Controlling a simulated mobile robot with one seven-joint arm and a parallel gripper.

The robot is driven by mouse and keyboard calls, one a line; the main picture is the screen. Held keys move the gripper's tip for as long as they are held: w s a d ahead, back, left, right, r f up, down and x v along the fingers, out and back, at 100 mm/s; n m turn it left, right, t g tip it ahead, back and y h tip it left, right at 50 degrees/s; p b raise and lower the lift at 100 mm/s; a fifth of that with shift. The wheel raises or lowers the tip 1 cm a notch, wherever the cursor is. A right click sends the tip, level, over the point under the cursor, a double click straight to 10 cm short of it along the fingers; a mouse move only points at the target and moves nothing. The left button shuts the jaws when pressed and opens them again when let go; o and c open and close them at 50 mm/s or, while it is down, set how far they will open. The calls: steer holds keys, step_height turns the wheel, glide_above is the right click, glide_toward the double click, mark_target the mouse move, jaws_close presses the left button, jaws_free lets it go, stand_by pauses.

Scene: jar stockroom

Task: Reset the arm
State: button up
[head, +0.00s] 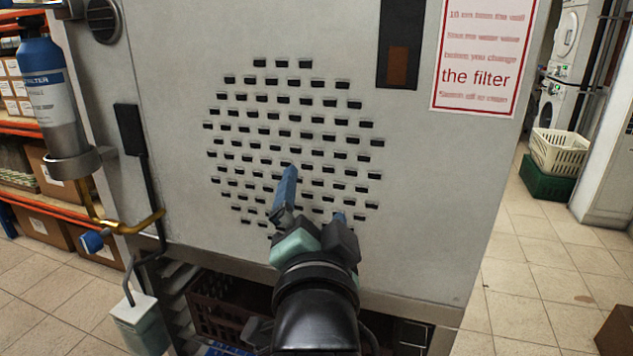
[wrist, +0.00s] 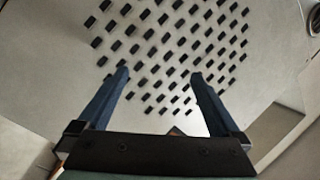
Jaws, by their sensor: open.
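My gripper (head: 314,203) is raised in front of a grey metal panel (head: 190,60) with a round field of dark vent slots. In the wrist view my gripper (wrist: 160,92) shows two blue fingers spread wide apart with nothing between them. The slotted panel (wrist: 50,50) fills most of that view beyond the fingertips. The head view does not clearly show how far the fingertips are from the panel.
A blue filter cylinder (head: 52,95) stands in a bracket at the left, above a brass pipe (head: 130,226). A dark red crate (head: 215,310) sits under the panel. Tiled floor (head: 530,250) is open at the right.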

steer(key=s+r+n+t+p, duration=0.1)
steer(key=s+r+n+t, duration=0.5)
steer(key=r, duration=0.7)
steer(key=s+r+n+t+p, duration=0.2)
steer(key=s+r+n+t, duration=0.15)
steer(key=s+r, duration=0.8)
steer(key=w+r+p, duration=0.3)
steer(key=r+p, duration=1.8)
steer(key=r, duration=0.2)
steer(key=shift+f, duration=0.1)
steer(key=shift+c, duration=0.2)
